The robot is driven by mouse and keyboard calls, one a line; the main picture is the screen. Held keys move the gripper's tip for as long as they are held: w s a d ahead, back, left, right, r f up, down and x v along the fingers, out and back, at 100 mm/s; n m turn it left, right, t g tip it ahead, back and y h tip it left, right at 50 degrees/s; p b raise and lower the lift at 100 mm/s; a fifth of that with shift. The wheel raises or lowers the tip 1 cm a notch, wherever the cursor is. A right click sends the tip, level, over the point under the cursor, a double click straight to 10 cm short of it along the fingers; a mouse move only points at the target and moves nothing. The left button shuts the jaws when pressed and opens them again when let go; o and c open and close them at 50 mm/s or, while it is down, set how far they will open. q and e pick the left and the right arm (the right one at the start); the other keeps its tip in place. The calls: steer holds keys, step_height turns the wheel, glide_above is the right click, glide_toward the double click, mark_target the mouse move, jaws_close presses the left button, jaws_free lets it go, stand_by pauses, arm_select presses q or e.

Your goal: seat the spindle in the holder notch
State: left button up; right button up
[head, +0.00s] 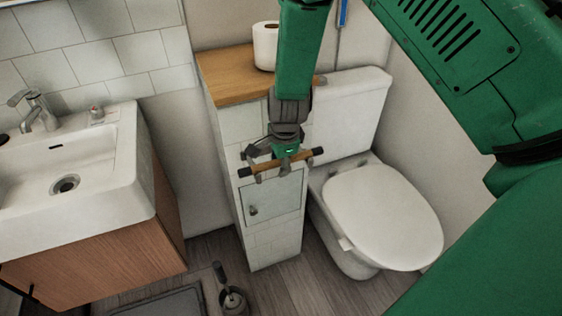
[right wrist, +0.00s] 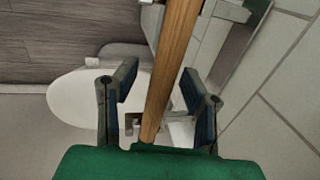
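The spindle (head: 270,165) is a tan wooden rod with dark ends, lying slightly tilted across the front of the tiled half wall. In the right wrist view the spindle (right wrist: 172,60) runs lengthwise between my fingers. My right gripper (head: 284,158) is right over the middle of the spindle. In its wrist view the right gripper (right wrist: 160,95) is open, with a gap on both sides of the rod. Pale metal holder parts (right wrist: 232,10) show beside the rod. Whether the spindle's ends sit in the holder notch cannot be told. My left gripper is not in view.
The toilet (head: 383,215) stands right of the half wall (head: 270,240), whose wooden top (head: 228,82) bears a paper roll (head: 265,45). A sink (head: 75,170) is at left. A toilet brush (head: 232,298) stands on the floor. My green body parts cover the right side.

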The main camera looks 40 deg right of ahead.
steer(key=shift+a+r, duration=0.25)
steer(key=shift+a, duration=0.15)
steer(key=r, duration=0.1)
steer(key=a+r, duration=0.1)
steer(key=r+p, duration=0.1)
steer(key=r, duration=0.1)
steer(key=shift+s+a, duration=0.15)
steer(key=shift+s, duration=0.15)
steer(key=p, duration=0.1)
glide_toward(273, 163)
steer(key=r, duration=0.1)
steer(key=s+f+n+g+h, duration=0.1)
steer(key=s+f+n+g, duration=0.1)
steer(key=s+f+n, duration=1.1)
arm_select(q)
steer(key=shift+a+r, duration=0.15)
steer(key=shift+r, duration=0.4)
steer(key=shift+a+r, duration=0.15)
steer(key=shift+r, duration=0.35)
arm_select(e)
steer(key=s+a+f+n, duration=0.1)
steer(key=s+f+n, duration=0.3)
steer(key=s, duration=0.3)
steer(key=s+a+f+n+y, duration=0.1)
steer(key=s+f+n, duration=0.3)
steer(key=s, duration=0.4)
steer(key=shift+a+y, duration=0.3)
steer(key=shift+a, duration=0.35)
